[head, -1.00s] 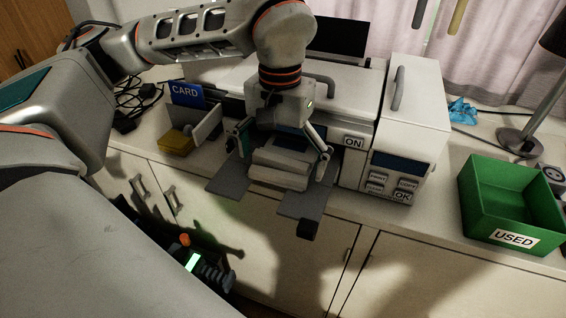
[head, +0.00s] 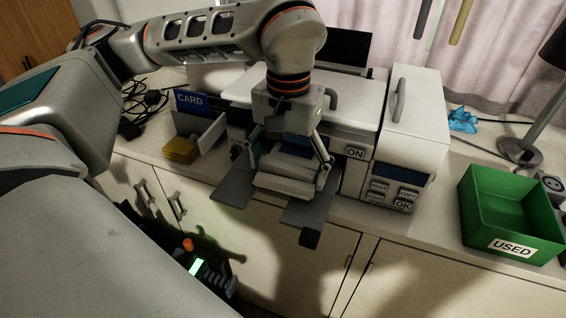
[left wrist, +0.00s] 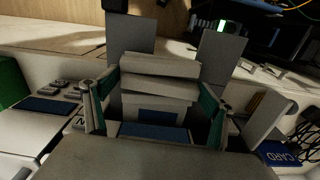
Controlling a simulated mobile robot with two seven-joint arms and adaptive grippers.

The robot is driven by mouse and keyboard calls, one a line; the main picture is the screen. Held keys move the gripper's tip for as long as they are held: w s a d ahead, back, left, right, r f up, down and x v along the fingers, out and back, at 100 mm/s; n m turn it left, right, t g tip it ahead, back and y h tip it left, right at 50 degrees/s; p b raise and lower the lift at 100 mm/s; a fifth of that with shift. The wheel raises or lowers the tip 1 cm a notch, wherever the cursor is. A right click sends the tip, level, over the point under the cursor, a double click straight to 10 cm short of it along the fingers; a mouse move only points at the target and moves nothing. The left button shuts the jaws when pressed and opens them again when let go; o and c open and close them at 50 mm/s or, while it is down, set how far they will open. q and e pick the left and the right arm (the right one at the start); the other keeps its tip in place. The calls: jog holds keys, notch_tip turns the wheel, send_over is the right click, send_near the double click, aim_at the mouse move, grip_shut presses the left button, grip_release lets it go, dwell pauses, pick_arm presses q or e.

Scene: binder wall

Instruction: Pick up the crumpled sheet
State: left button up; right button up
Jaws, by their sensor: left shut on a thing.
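The crumpled sheet (head: 284,186) is pale and folded in ridges, at the front of the white printer between two grey flaps. My left gripper (head: 290,178) comes down from above with a finger at each side of it and is shut on it. In the left wrist view the folded sheet (left wrist: 160,66) spans between the fingers of the left gripper (left wrist: 155,105). A dark blue panel shows beside the folds. The sheet's underside is hidden. My right gripper is not in view.
The printer (head: 412,120) has ON and OK buttons. A green bin marked USED (head: 480,225) stands at the right; a lamp (head: 520,150) and blue crumpled thing (head: 462,120) are behind it. A CARD holder (head: 192,100) is at the left. Counter is clear between printer and bin.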

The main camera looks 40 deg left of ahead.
pick_arm(q)
jog(key=s+d+b, duration=0.1)
jog(key=s+d, duration=0.3)
jog(key=d, duration=0.5)
jog(key=s+d+b, duration=0.2)
jog(key=s+d, duration=0.3)
jog(key=d, duration=0.4)
jog(key=s+d+b, duration=0.2)
jog(key=s+d, duration=0.3)
jog(key=d, duration=0.4)
jog(key=shift+d+f, duration=0.15)
